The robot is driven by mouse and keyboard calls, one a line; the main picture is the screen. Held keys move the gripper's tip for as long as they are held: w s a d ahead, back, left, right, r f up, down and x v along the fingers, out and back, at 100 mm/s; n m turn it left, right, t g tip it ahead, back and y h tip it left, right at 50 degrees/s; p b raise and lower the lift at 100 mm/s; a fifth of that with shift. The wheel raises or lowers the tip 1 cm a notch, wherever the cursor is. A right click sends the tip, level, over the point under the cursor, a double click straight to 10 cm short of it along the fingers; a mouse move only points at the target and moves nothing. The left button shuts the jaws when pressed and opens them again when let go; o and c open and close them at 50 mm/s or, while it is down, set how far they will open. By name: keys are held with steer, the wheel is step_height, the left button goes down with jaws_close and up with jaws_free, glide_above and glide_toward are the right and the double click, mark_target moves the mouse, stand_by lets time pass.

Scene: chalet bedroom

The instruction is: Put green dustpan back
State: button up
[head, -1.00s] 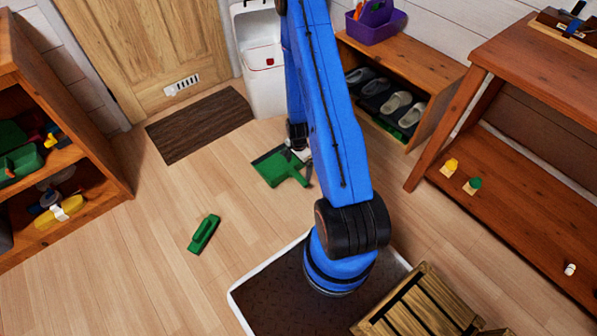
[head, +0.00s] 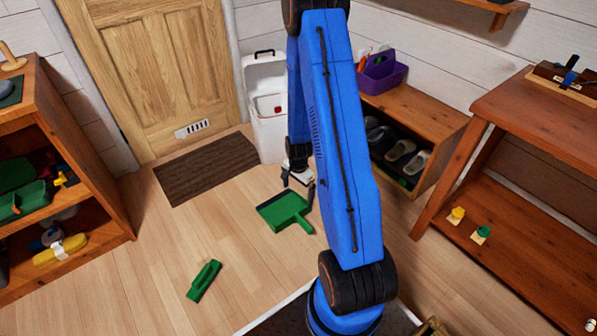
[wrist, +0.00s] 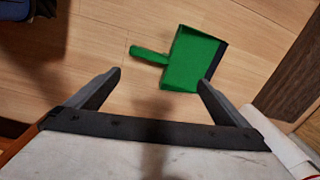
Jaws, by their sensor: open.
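The green dustpan (head: 281,210) lies on the wooden floor near the middle of the head view, its handle towards the lower right. In the wrist view the dustpan (wrist: 191,60) lies ahead of the fingers, its handle pointing left and its dark lip at the right. My gripper (head: 298,185) is open and empty, beside and above the dustpan, apart from it. In the wrist view its two fingers (wrist: 160,82) are spread wide with bare floor and part of the dustpan showing beyond them.
A green brush-like block (head: 204,281) lies on the floor nearer me. A brown mat (head: 207,168) lies before the door. A white bin (head: 268,130) stands behind my gripper. Shelves with green items (head: 35,225) stand left; a shoe bench (head: 425,115) and wooden table (head: 540,115) stand right.

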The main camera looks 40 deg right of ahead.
steer(key=s+a+r+n+t, duration=0.1)
steer(key=s+a+r+n, duration=0.15)
steer(key=r, duration=0.75)
steer(key=s+a+r+n, duration=0.1)
steer(key=a+r+n, duration=0.25)
steer(key=r, duration=0.65)
steer(key=s+a+r+n+t, duration=0.15)
steer(key=a+r, duration=0.25)
steer(key=r, duration=0.6)
steer(key=s+a+r+n+t, duration=0.1)
steer(key=s+a+r+n, duration=0.2)
steer(key=s+r, duration=0.4)
steer(key=s+a+r+n, duration=0.4)
steer(key=s+r, duration=0.4)
steer(key=s, duration=0.4)
steer(key=shift+s+a+n+t, duration=0.3)
steer(key=shift+s+n+t, duration=0.05)
steer(key=shift+n, duration=0.3)
steer(key=shift+c, duration=0.3)
